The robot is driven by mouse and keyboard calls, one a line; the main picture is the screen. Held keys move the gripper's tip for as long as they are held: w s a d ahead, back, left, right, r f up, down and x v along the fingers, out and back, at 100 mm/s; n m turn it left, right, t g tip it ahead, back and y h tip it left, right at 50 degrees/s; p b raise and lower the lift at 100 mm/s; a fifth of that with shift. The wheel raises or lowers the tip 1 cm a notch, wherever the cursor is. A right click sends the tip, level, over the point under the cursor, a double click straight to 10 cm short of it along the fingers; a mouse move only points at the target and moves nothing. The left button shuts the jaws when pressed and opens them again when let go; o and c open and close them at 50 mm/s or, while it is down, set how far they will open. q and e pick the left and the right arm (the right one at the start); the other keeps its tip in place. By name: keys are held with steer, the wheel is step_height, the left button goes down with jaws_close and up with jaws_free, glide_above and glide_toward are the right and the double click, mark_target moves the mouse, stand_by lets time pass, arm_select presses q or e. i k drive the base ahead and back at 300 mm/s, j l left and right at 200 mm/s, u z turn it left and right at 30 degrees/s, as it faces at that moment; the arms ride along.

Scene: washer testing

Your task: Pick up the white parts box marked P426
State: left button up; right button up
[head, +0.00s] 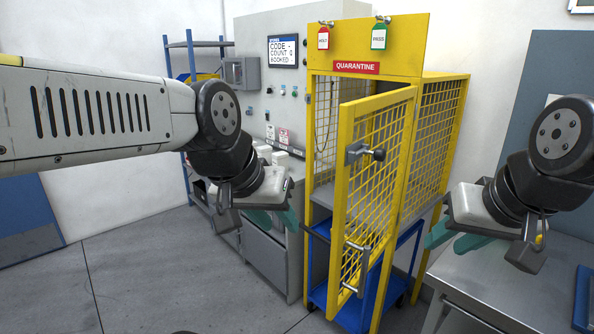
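Small white boxes (281,158) sit on the grey bench of the test station, just behind my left gripper in the picture. No marking P426 can be read on any of them, and my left wrist partly hides that spot. My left gripper (278,219) hangs in front of the bench, its teal fingers apart with nothing seen between them. My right gripper (453,241) is above the right-hand metal table, its teal fingers also apart and empty.
A yellow mesh quarantine cage (365,62) stands in the middle, its door (378,190) swung open toward me. A blue cart (352,313) is at its base. A metal table (505,285) is at right and a blue shelf rack (190,60) at back left. The left floor is clear.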

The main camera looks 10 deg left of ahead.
mark_target(280, 158)
steer(key=u, duration=0.45)
steer(key=j+u, duration=0.1)
steer(key=u, duration=0.4)
steer(key=i+u, duration=0.1)
steer(key=u, duration=0.35)
steer(key=j+u, duration=0.1)
steer(key=u, duration=0.4)
steer(key=i+u, duration=0.1)
steer(key=u, duration=0.35)
steer(key=i+z, duration=0.7)
steer(key=i+j+z, duration=0.3)
steer(key=i, duration=0.2)
steer(key=i+l+z, duration=0.2)
steer(key=z, duration=0.25)
steer(key=i+l+z, duration=0.1)
steer(key=i+z, duration=0.2)
steer(key=z, duration=0.2)
steer(key=i+z, duration=0.25)
steer(key=z, duration=0.2)
steer(key=i+j+z, duration=0.1)
steer(key=i+z, duration=0.15)
steer(key=z, duration=0.25)
steer(key=i+u, duration=0.15)
steer(key=u, duration=0.2)
steer(key=i+l+u, duration=0.1)
steer(key=u, duration=0.3)
steer(key=i+l+u, duration=0.15)
steer(key=u, duration=0.2)
steer(key=i, duration=0.05)
